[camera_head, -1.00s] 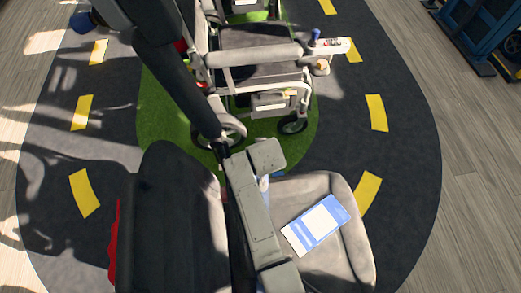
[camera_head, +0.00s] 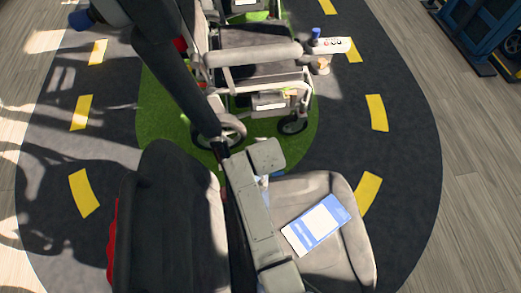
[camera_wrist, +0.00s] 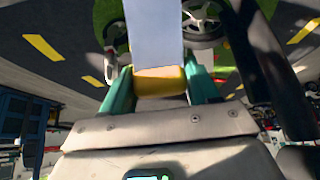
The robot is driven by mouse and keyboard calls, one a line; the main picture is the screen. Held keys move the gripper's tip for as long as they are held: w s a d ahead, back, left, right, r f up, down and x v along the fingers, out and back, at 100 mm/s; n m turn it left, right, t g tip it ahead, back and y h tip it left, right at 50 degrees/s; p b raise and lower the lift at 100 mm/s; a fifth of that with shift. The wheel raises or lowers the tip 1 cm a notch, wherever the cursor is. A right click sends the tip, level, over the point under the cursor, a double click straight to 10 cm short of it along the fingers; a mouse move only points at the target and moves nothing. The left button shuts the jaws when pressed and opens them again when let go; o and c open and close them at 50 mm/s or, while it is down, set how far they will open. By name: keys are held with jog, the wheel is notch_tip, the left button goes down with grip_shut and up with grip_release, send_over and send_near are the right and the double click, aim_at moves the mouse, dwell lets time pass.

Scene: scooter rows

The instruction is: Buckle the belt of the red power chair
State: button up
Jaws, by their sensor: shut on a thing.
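The power chair (camera_head: 175,225) in the foreground has a dark grey seat and back, with red showing at its left edge. My arm crosses above it and hides part of the seat. My gripper (camera_wrist: 160,88) has teal fingers on both sides of a yellow piece (camera_wrist: 159,80) and is shut on it. A pale flat plate (camera_wrist: 155,35) extends from this piece, away from the palm. I cannot tell for sure whether the piece belongs to the belt. In the head view the fingers are mostly hidden by my arm. No belt strap or buckle socket is clearly seen.
A blue and white booklet (camera_head: 316,224) lies on the seat. A second wheeled chair (camera_head: 255,60) stands behind on a green patch (camera_head: 165,125), with a tray of small items (camera_head: 330,45) at its right. Dark floor with yellow dashes is clear on both sides.

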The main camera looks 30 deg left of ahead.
jog(key=shift+s+d+f, duration=0.25)
jog(key=shift+f, duration=0.25)
jog(key=o, duration=1.4)
jog(key=shift+w+a+r, duration=0.15)
jog(key=shift+c, duration=0.2)
jog(key=shift+r, duration=0.1)
jog(key=shift+r+p, duration=0.3)
jog(key=shift+r, duration=0.2)
jog(key=p+v, duration=0.2)
jog(key=v, duration=0.8)
jog(key=shift+f, duration=0.2)
